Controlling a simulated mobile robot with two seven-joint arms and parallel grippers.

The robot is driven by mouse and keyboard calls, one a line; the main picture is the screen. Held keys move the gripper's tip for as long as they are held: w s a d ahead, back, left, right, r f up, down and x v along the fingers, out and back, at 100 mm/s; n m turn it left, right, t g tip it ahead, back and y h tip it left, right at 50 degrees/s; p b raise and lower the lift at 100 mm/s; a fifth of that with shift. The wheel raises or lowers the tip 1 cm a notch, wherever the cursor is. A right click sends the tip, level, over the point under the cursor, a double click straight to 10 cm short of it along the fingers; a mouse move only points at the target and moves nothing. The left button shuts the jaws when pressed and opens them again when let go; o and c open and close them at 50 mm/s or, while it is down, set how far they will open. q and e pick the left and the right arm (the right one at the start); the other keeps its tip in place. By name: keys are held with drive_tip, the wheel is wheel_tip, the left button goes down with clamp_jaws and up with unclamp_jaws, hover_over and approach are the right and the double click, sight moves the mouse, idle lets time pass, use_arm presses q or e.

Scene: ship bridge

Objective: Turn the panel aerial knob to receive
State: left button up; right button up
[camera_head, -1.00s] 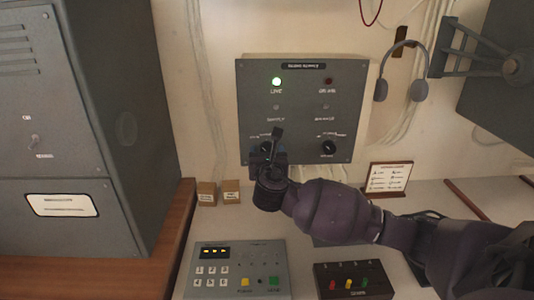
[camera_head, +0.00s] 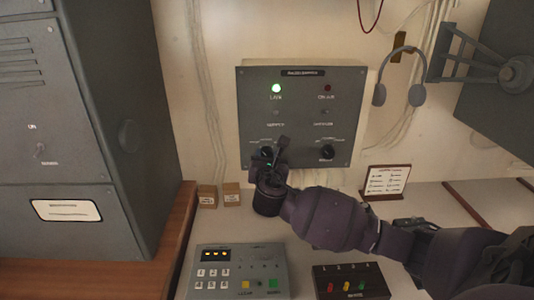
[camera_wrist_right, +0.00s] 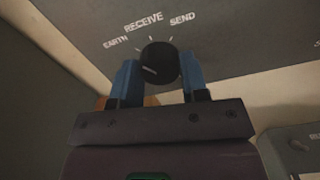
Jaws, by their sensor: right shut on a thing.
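The grey wall panel (camera_head: 300,92) carries a lit green lamp (camera_head: 276,88) and a dark red lamp (camera_head: 327,88). Its lower left black knob (camera_head: 266,152) is partly hidden by my right gripper (camera_head: 274,160). In the right wrist view this knob (camera_wrist_right: 160,62) sits under the labels EARTH, RECEIVE and SEND. The blue fingers of my right gripper (camera_wrist_right: 158,82) are shut on it, one on each side. A short pale mark shows on the knob's lower left; its exact setting is hard to tell. My left gripper is out of view.
A second black knob (camera_head: 327,152) is at the panel's lower right. A headset (camera_head: 400,75) hangs to the right. Below are a keypad box (camera_head: 240,272), a switch box (camera_head: 350,282) and a small sign (camera_head: 387,181). A grey cabinet (camera_head: 70,130) stands left.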

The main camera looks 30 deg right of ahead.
drive_tip(key=shift+m, duration=3.4)
drive_tip(key=o, duration=0.9)
drive_tip(key=shift+o, duration=0.2)
drive_tip(key=shift+s, duration=0.1)
drive_tip(key=v, duration=1)
drive_tip(key=shift+s, duration=0.3)
drive_tip(key=shift+a+f, duration=0.1)
drive_tip(key=shift+a, duration=0.1)
